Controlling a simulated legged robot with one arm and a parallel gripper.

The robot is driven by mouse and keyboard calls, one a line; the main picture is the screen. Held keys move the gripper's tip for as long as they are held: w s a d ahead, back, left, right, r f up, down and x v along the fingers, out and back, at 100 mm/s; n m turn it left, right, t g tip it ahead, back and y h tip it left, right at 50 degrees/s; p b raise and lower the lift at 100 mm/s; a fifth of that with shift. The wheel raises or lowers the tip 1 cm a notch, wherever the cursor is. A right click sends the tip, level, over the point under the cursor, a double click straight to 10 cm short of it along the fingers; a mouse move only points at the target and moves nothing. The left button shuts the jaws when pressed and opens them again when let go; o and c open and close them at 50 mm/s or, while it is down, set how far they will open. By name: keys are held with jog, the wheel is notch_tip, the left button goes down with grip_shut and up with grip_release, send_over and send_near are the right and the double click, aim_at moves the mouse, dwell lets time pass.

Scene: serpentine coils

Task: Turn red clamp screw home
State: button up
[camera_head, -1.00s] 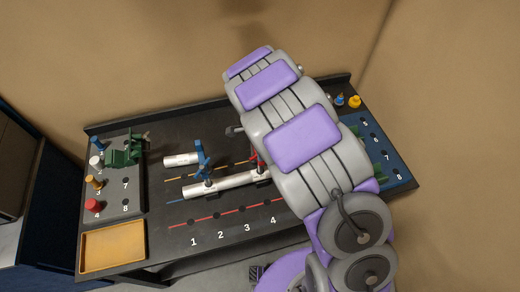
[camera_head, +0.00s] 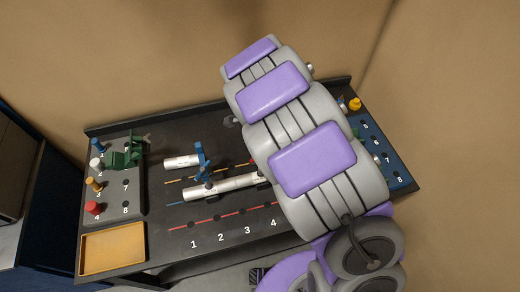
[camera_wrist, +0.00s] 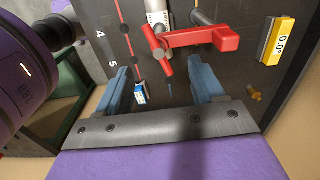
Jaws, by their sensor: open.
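In the wrist view the red clamp (camera_wrist: 205,38) lies ahead of my gripper (camera_wrist: 159,67). Its red screw with a cross-bar handle (camera_wrist: 157,43) stands just beyond the fingertips, roughly between them in the picture. The two blue fingers are apart, with nothing held between them. A white pipe (camera_wrist: 156,8) shows at the top edge beside the clamp. My arm hides the gripper and most of the red clamp there.
A yellow block with a numeric readout (camera_wrist: 277,41) lies at the right in the wrist view. A small blue-and-white piece (camera_wrist: 140,93) is by the left finger. A tan tray (camera_head: 113,248) and a rack with coloured pegs and a green tool (camera_head: 122,157) are at the bench's left.

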notch_tip(320, 180, up, 11)
jog(key=shift+r, duration=0.2)
jog(key=shift+w, duration=0.1)
jog(key=shift+c, duration=0.4)
